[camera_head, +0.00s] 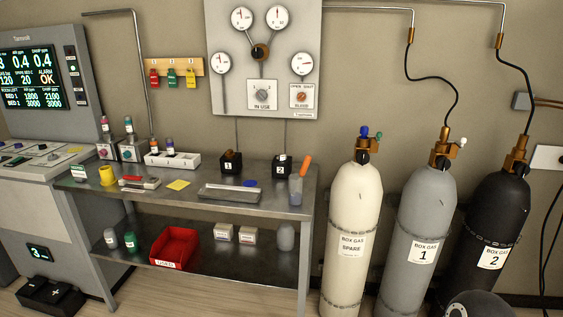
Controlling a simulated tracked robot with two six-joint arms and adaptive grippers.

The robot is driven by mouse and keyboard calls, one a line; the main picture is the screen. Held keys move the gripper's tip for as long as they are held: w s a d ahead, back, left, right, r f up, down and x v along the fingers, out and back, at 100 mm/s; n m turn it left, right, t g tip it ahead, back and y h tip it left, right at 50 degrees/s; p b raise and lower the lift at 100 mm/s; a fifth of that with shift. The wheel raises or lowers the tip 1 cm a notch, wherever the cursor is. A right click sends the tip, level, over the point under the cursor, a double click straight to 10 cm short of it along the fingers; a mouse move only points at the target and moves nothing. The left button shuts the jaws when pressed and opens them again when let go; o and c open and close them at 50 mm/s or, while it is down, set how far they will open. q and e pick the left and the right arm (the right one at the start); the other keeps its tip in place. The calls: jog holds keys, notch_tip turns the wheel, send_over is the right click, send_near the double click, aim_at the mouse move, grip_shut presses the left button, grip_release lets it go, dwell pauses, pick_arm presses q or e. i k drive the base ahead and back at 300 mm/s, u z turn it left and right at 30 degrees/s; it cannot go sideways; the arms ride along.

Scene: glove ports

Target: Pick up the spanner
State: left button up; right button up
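I cannot pick out a spanner for certain. A small red and grey tool-like item (138,183) lies on the left part of the metal bench (215,171), too small to identify. A shallow grey metal tray (230,194) lies near the bench's front edge, and I cannot tell what is in it. Neither of my grippers is in view.
A yellow cup (107,175), white rack (172,160), two black numbered holders (231,163) and an orange-handled item in a bluish container (296,190) stand on the bench. A red bin (175,247) sits on the lower shelf. Gas cylinders (352,230) stand right.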

aim_at(135, 178)
jog(key=u, duration=0.75)
jog(key=k, duration=0.85)
jog(key=u, duration=0.85)
jog(key=k, duration=0.4)
jog(key=u, duration=0.55)
jog(key=i, duration=1.2)
jog(key=z, duration=0.35)
jog(key=i, duration=1.45)
jog(key=z, duration=0.85)
jog(key=i, duration=1.25)
jog(key=z, duration=1.25)
jog(key=i, duration=0.8)
jog(key=z, duration=0.7)
